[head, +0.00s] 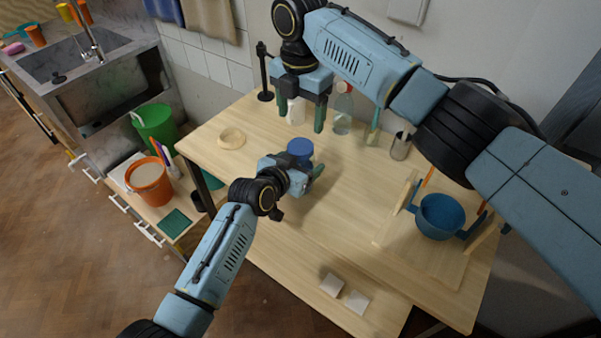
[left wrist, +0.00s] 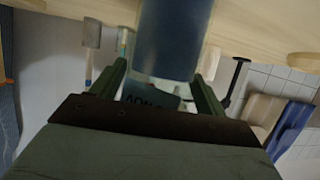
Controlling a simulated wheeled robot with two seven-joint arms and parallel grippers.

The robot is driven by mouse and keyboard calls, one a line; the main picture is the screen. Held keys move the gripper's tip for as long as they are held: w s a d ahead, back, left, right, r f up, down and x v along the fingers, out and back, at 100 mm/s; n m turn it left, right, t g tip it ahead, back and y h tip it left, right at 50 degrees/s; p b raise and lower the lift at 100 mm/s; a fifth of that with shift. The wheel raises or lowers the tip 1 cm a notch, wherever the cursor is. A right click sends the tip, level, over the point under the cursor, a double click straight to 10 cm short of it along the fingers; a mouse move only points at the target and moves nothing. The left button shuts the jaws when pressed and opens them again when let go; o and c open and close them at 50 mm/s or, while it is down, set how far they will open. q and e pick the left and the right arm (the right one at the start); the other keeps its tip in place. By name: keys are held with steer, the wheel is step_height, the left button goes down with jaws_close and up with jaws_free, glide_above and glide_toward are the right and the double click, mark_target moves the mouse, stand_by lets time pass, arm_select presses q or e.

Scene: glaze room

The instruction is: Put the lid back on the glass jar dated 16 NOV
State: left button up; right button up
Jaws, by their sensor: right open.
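A blue-looking jar (head: 300,147) stands on the table, partly hidden by my left gripper (head: 298,176). In the left wrist view the jar (left wrist: 175,40) is between the two green fingers (left wrist: 160,85). Upside-down lettering there looks like "NOV"; the day is unreadable. I cannot tell whether the fingers press on it. A pale round, lid-like piece (head: 231,138) lies on the table left of the jar. My right gripper (head: 301,115) is open, fingers down, above the back of the table, apart from jar and lid-like piece.
A white container (head: 296,112) shows between the right fingers. A clear bottle (head: 343,112) and a metal cup (head: 400,146) stand at the back. A blue pot (head: 440,215) sits at the right. The table's middle is clear.

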mark_target(301, 146)
arm_select(q)
steer(key=c, duration=1.4)
jaws_close()
arm_select(e)
steer(key=shift+m, duration=0.3)
steer(key=m, duration=0.4)
steer(key=shift+f, duration=4)
steer(key=c, duration=1)
arm_select(q)
steer(key=shift+f, duration=0.1)
arm_select(e)
steer(key=m, duration=0.3)
